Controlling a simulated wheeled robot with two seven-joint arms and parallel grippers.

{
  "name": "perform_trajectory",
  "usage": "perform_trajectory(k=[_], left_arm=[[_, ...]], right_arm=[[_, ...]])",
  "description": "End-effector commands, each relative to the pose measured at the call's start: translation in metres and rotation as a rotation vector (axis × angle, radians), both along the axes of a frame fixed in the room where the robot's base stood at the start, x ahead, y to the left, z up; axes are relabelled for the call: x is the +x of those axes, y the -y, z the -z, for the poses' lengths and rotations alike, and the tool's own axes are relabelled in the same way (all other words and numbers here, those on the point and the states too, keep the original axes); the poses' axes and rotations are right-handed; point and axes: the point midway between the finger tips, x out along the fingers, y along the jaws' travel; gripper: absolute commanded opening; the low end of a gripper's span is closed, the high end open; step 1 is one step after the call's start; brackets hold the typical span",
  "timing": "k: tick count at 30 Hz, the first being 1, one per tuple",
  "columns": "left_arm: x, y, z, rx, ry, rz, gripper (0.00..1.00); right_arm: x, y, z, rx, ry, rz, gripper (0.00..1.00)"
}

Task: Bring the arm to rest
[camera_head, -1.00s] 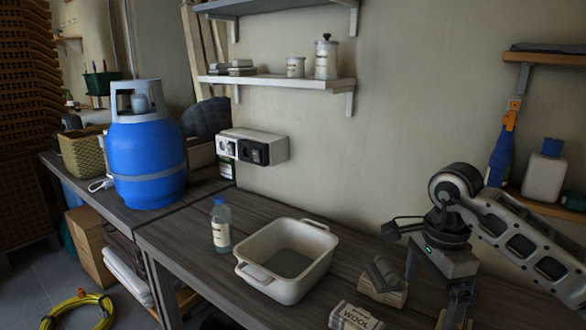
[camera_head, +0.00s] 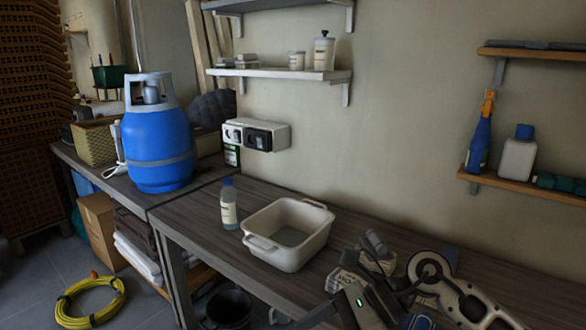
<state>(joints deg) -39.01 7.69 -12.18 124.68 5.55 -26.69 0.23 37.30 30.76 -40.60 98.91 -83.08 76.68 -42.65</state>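My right arm (camera_head: 465,300) comes in at the bottom right, low over the front of the workbench. My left arm and gripper are not in view.
Shelves (camera_head: 290,74) hang above. A yellow hose (camera_head: 90,302) lies on the floor.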

Motion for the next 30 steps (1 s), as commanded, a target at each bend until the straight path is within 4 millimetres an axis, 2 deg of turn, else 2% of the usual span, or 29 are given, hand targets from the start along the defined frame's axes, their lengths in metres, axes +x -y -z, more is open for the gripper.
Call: perform_trajectory(k=[1, 3, 5, 6, 8, 11, 13, 15, 17, 18, 21, 24, 27, 30], left_arm=[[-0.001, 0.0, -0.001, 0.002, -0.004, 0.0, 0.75], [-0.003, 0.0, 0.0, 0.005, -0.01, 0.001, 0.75], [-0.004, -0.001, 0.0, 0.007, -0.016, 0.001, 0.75], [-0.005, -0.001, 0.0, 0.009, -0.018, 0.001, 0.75], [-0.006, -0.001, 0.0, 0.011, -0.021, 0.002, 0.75], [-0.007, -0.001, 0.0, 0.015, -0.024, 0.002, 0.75], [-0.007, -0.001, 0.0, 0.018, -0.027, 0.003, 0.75], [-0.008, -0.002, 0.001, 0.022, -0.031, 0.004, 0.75], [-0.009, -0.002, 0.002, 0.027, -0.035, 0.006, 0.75], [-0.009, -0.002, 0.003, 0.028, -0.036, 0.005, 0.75], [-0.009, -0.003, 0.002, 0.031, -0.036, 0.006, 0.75], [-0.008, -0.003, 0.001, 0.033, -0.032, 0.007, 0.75], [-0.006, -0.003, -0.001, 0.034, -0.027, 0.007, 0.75], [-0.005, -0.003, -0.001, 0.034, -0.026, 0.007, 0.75]], right_arm=[[-0.018, -0.025, -0.011, 0.177, -0.137, 0.068, 1.0], [-0.027, -0.046, -0.037, 0.432, -0.362, 0.202, 1.0], [-0.025, -0.049, -0.058, 0.637, -0.581, 0.336, 1.0], [-0.02, -0.045, -0.067, 0.764, -0.741, 0.429, 1.0], [-0.008, -0.031, -0.071, 0.941, -0.988, 0.58, 1.0], [0.01, 0.009, -0.049, 1.199, -1.428, 0.852, 1.0], [0.012, 0.04, -0.012, 1.349, -1.75, 1.053, 1.0], [0.001, 0.067, 0.032, 1.466, -2.05, 1.244, 1.0], [-0.016, 0.082, 0.067, 1.535, -2.265, 1.383, 1.0], [-0.03, 0.089, 0.087, -1.499, 2.285, -1.402, 1.0], [-0.063, 0.1, 0.124, -1.291, 2.101, -1.299, 1.0], [-0.088, 0.104, 0.145, -1.167, 1.986, -1.236, 1.0], [-0.1, 0.105, 0.155, -1.108, 1.93, -1.205, 1.0], [-0.101, 0.105, 0.156, -1.102, 1.926, -1.202, 1.0]])
